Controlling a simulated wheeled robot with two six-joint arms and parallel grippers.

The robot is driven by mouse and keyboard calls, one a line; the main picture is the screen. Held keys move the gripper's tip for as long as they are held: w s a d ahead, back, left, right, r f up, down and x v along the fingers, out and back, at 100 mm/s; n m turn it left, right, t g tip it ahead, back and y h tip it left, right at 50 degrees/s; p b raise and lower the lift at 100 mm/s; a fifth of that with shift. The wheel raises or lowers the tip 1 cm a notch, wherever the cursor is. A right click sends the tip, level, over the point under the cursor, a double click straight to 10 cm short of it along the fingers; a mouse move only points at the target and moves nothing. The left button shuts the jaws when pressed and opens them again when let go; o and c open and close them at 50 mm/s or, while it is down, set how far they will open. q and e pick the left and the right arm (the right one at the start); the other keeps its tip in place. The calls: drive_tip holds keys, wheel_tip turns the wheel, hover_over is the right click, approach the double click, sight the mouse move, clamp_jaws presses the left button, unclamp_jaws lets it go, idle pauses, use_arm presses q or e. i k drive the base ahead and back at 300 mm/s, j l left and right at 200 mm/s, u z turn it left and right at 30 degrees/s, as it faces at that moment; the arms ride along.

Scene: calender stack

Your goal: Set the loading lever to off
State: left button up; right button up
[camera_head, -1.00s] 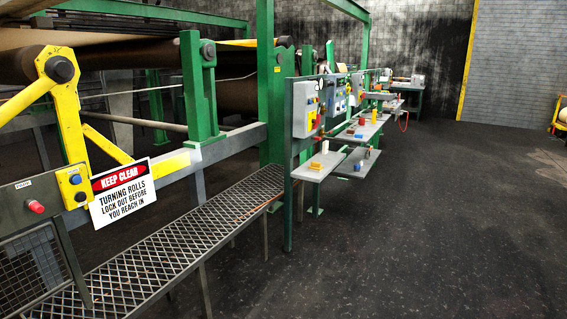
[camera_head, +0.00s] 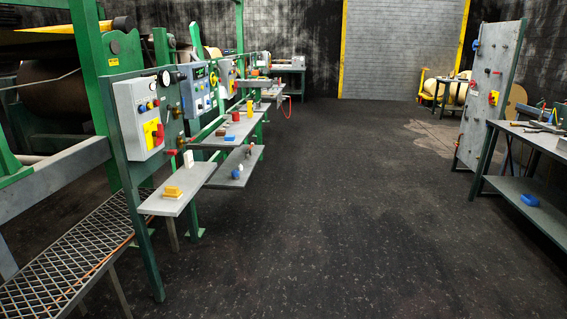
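I cannot tell which control is the loading lever; no label is readable at this distance. A grey control box (camera_head: 126,112) with a yellow and red switch (camera_head: 154,135) is on the machine-side panel at left. A small red handle (camera_head: 170,152) sticks out just right of it. A blue-grey control box (camera_head: 196,92) is further back. Neither of my grippers is in view.
Grey shelves (camera_head: 180,192) jut out below the left panels, with yellow blocks (camera_head: 173,191) on the nearest. A mesh walkway (camera_head: 70,260) lies at lower left. A workbench (camera_head: 530,135) stands at right. The dark floor (camera_head: 340,220) between is clear.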

sight(169, 107)
drive_tip(key=i, duration=2)
